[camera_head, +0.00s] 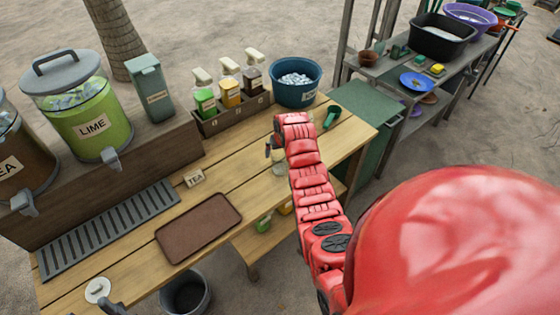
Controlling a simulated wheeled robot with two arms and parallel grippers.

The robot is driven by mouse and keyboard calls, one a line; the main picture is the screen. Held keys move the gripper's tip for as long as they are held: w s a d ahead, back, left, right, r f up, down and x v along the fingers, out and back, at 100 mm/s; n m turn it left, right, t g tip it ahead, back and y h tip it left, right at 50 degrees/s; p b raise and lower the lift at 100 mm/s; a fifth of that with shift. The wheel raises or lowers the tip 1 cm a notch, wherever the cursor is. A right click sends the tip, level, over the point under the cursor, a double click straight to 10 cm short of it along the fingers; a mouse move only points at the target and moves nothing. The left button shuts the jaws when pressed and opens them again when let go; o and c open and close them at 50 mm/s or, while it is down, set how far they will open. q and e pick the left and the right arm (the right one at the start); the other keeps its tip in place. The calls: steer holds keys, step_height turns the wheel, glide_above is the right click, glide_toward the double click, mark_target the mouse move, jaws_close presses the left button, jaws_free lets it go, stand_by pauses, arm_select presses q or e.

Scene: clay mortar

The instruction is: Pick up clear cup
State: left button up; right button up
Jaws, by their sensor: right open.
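My right arm reaches in from the lower right, and its gripper (271,150) hangs over the wooden table, partly hidden by the red arm. It is open. What looks like the clear cup (279,170) stands on the table just below the gripper, beside the arm. Its right side is hidden by the arm, and I cannot tell whether the fingers touch it. My left gripper is not in view.
A blue ice tub (296,84), a green scoop (332,116) and a bottle rack (232,112) stand behind. Drink dispensers (88,120) line the left.

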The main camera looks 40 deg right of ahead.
steer(key=c, duration=1.5)
steer(key=shift+r, duration=0.1)
steer(key=shift+c, duration=0.2)
